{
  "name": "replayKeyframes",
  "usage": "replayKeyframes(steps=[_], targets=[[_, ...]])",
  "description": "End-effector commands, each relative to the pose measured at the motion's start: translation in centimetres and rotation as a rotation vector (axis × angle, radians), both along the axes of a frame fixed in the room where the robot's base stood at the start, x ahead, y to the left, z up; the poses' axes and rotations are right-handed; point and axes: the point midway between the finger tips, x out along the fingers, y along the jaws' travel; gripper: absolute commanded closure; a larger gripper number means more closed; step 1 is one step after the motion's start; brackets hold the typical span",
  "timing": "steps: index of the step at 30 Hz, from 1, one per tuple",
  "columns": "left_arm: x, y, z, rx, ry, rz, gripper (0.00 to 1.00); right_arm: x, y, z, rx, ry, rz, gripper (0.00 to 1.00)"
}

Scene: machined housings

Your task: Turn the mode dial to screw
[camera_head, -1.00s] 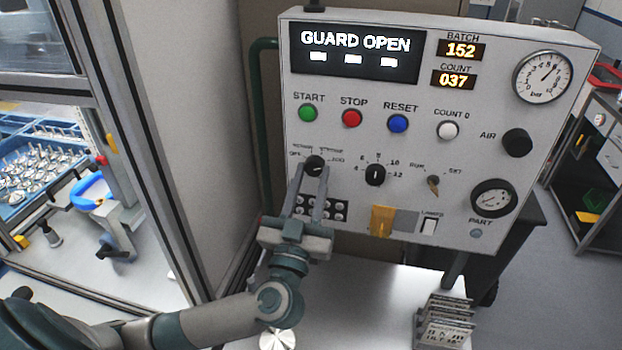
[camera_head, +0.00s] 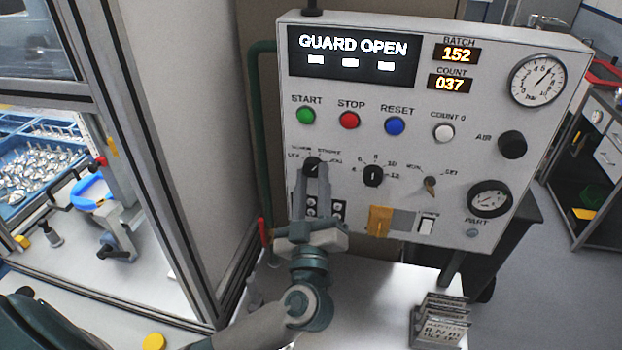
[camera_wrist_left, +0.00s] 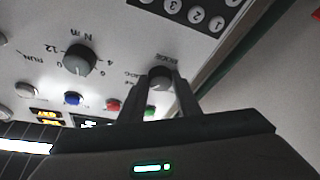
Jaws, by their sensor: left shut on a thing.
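The mode dial (camera_head: 312,163) is a small black knob at the left of the grey control panel (camera_head: 465,120), below the green START button (camera_head: 305,115). Small labels arc above it; they are too blurred to read surely, and its pointer direction cannot be told. My left gripper (camera_head: 313,174) reaches up from below, its two fingers shut on the dial. In the left wrist view the dial (camera_wrist_left: 159,74) sits between the fingertips (camera_wrist_left: 160,84), with lettering beside it. My right gripper is not in view.
To the right are a second dial (camera_head: 373,175) with numbers and a run switch (camera_head: 430,184). A keypad (camera_head: 338,210) is partly hidden by my gripper. A yellow flap (camera_head: 380,221) sits below. The display reads GUARD OPEN. A metal rack (camera_head: 441,318) stands on the white table.

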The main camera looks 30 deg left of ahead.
Motion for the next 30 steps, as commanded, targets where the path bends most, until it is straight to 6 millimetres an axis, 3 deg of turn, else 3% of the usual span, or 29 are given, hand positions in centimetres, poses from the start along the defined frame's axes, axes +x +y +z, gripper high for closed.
replayKeyframes(steps=[30], targets=[[0.15,-0.62,0.96,-0.897,-0.233,0.001,0.93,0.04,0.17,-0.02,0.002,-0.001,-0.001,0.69]])
